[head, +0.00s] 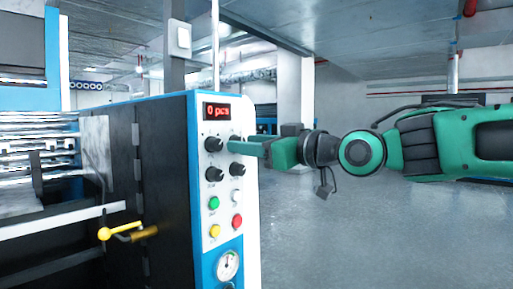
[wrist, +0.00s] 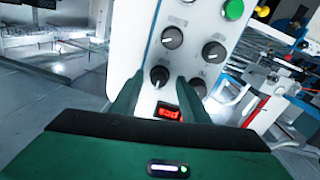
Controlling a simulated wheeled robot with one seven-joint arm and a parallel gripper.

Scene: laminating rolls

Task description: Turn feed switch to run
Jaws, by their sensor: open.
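The machine's control panel (head: 249,205) has several black knobs below a red display (head: 217,111) reading "0 pcs". The labels are too small to read, so I cannot tell which knob is the feed switch. My gripper (head: 258,148) reaches in from the right at the upper right knob (head: 236,141), which it partly hides in the head view. In the wrist view, my gripper (wrist: 157,88) is open, with one finger on each side of that knob (wrist: 160,73). I cannot tell whether the fingers touch it. The upper left knob (wrist: 198,87) is just beyond the right finger.
Below the knobs are a green button (head: 214,203), a white one (head: 237,197), a yellow one (head: 215,231), a red one (head: 237,221) and a gauge (head: 228,265). A yellow handle (head: 120,231) sticks out at left. The floor (head: 370,235) at right is clear.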

